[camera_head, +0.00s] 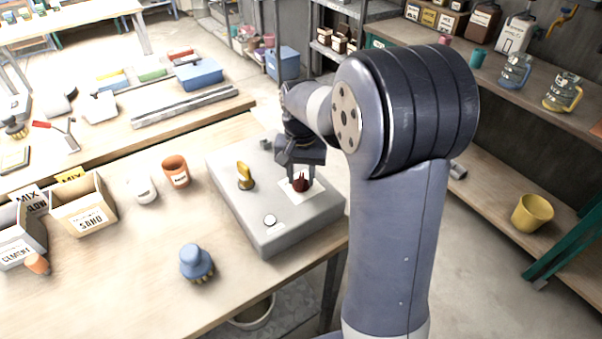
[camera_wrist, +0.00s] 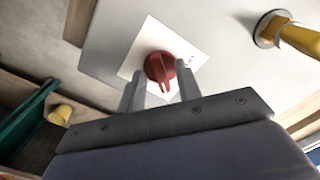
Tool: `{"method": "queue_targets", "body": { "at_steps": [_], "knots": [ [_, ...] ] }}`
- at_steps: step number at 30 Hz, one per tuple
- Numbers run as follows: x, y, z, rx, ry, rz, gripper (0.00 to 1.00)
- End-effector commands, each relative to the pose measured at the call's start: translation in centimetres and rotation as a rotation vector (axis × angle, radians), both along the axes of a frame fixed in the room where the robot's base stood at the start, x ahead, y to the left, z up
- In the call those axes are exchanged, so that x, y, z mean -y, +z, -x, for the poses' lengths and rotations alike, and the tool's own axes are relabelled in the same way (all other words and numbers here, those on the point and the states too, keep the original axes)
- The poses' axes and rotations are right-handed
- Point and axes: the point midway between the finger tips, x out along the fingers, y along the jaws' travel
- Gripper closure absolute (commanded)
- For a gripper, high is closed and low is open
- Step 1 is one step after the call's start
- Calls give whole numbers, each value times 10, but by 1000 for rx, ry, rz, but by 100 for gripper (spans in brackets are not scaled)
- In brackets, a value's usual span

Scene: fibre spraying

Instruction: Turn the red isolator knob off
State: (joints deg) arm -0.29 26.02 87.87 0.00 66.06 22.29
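The red isolator knob (camera_head: 301,183) sits on a white plate (camera_head: 289,193) on top of the grey control box (camera_head: 237,210). In the wrist view the round red knob (camera_wrist: 160,67) has a raised grip bar pointing toward my gripper, and its white plate (camera_wrist: 140,52) shows around it. My gripper (camera_wrist: 161,78) is open, with one finger on each side of the knob's near part and visible gaps to it. In the head view my gripper (camera_head: 303,170) is right over the knob and partly hides it. I cannot tell whether the fingertips reach down around it.
A yellow knob (camera_head: 245,176) and a round pale button (camera_head: 270,220) are on the same box. An orange cup (camera_head: 176,171), a white cup (camera_head: 143,190), a blue brush (camera_head: 196,262) and a sand box (camera_head: 84,208) stand left on the table. The box's right side is near the table edge.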

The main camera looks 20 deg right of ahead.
Motion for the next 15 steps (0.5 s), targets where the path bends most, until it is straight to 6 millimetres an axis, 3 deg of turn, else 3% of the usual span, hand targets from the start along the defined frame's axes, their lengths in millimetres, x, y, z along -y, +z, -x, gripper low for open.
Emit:
{"method": "queue_targets", "body": {
  "at_steps": [5, 15],
  "knots": [
    [0, 0, 0, 0, 0, 0, 69],
    [0, 0, 0, 0, 0, 0, 97]
  ]
}}
